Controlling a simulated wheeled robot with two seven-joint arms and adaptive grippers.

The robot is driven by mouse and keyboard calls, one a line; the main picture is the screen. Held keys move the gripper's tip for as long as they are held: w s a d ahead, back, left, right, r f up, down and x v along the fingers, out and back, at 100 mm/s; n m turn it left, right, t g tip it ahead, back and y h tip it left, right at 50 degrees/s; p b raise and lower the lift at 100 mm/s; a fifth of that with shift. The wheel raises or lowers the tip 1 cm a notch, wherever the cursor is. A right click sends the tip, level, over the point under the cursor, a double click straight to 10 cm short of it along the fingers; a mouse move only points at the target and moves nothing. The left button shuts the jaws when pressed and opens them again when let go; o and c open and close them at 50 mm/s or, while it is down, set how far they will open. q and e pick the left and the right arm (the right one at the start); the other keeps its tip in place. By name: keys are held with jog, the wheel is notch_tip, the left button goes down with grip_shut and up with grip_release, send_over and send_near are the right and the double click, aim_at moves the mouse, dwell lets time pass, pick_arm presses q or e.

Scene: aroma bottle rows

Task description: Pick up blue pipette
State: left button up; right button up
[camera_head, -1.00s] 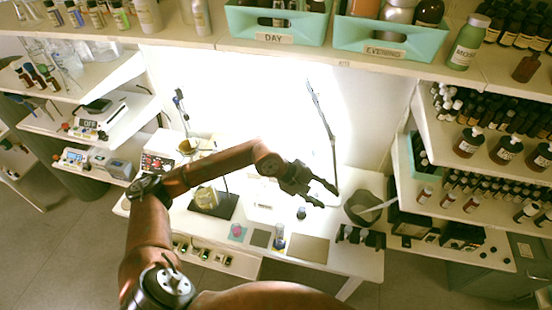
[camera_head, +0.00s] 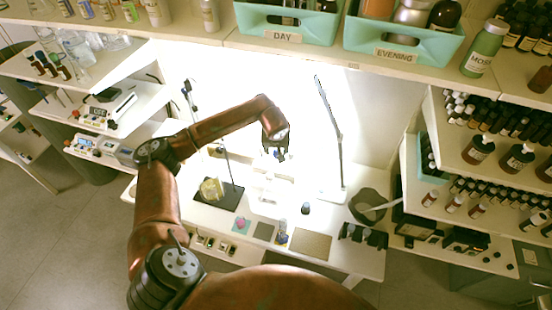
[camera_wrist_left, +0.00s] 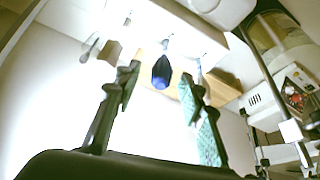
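The blue pipette shows in the left wrist view as a dark blue, rounded bulb end (camera_wrist_left: 161,73). It appears between the two spread fingers of my left gripper (camera_wrist_left: 160,85), a little beyond them, with a gap on both sides. In the head view my left gripper (camera_head: 275,153) is over the back of the bright worktable (camera_head: 345,252), above a white stand. The pipette is too small and overexposed to make out clearly there. My left gripper is open and empty. My right gripper is not in view.
A desk lamp (camera_head: 333,130) stands right of my left gripper. A black-based stand (camera_head: 229,197) with a yellowish vessel is to its left. A dark bowl (camera_head: 368,205) sits at the table's right. A shelf with green trays (camera_head: 290,30) runs above. The wrist view shows other pale utensils nearby.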

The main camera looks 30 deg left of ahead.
pick_arm(q)
jog(key=shift+w+a+f, duration=0.15)
jog(key=shift+f, duration=0.45)
jog(key=shift+c, duration=0.7)
jog(key=c, duration=0.6)
notch_tip(320, 180, up, 9)
jog(key=shift+f+b, duration=0.15)
jog(key=shift+b, duration=0.85)
jog(key=shift+r, duration=0.7)
